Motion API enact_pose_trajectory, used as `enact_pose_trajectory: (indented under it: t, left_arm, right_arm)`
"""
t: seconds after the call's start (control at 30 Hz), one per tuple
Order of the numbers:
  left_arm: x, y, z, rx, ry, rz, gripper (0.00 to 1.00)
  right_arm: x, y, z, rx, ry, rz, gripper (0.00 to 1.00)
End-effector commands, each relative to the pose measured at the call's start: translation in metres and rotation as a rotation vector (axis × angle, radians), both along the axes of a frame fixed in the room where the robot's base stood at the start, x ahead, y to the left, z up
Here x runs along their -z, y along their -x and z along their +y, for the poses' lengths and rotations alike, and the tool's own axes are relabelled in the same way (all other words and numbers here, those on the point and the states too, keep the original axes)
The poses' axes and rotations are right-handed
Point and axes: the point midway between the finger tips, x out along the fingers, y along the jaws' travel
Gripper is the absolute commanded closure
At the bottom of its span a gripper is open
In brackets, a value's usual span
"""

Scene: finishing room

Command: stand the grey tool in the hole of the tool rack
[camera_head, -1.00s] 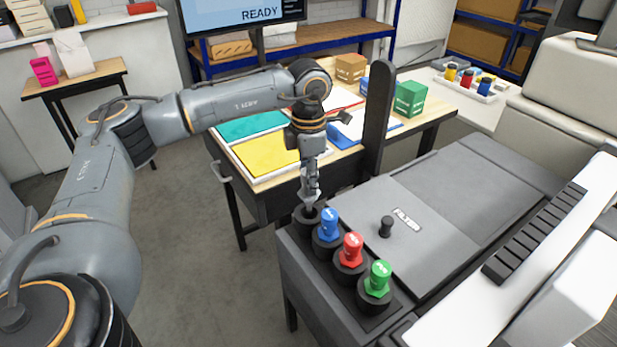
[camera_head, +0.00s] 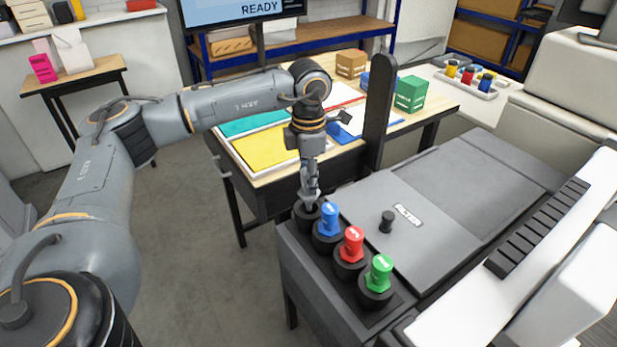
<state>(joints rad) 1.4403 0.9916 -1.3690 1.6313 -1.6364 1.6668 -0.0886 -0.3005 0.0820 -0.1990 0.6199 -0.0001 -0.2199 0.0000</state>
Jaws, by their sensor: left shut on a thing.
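My left gripper (camera_head: 310,197) is pointed down at the rear socket (camera_head: 306,213) of the dark tool rack (camera_head: 325,277). Its fingers are shut on the grey tool (camera_head: 309,203), of which only a small pale part shows at the fingertips. The tool's lower end is at the mouth of this black socket; how deep it is in cannot be told. Blue (camera_head: 328,220), red (camera_head: 351,245) and green (camera_head: 379,274) tools stand upright in the sockets in front of it. My right gripper is not in view.
A grey machine lid with a black knob (camera_head: 387,222) lies right of the rack. A dark upright post (camera_head: 378,110) stands behind it. A wooden table with coloured sheets (camera_head: 268,147) and boxes (camera_head: 411,94) is at the back. Open floor lies to the left.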

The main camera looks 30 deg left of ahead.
Motion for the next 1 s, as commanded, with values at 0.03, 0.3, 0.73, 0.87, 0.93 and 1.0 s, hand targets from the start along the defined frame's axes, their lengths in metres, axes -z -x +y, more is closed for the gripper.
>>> enact_pose_trajectory:
  t: [0.03,0.3,0.73,0.87,0.93,1.0]
  left_arm:
    - [0.002,0.0,0.0,0.0,0.0,0.0,1.0]
    - [0.01,0.0,0.0,0.0,0.001,-0.001,1.0]
    - [0.023,0.0,0.0,0.0,0.001,-0.001,1.0]
    - [0.027,0.0,0.0,0.0,0.0,0.0,1.0]
    - [0.03,0.0,0.0,0.0,0.0,0.0,1.0]
    - [0.032,0.0,0.0,0.0,0.0,0.0,1.0]
  right_arm:
    - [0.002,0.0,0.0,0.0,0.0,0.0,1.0]
    - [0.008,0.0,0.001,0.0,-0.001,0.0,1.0]
    - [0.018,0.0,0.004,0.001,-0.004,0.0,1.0]
    - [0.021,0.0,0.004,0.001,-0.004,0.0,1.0]
    - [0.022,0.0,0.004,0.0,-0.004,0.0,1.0]
    - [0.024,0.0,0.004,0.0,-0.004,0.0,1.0]
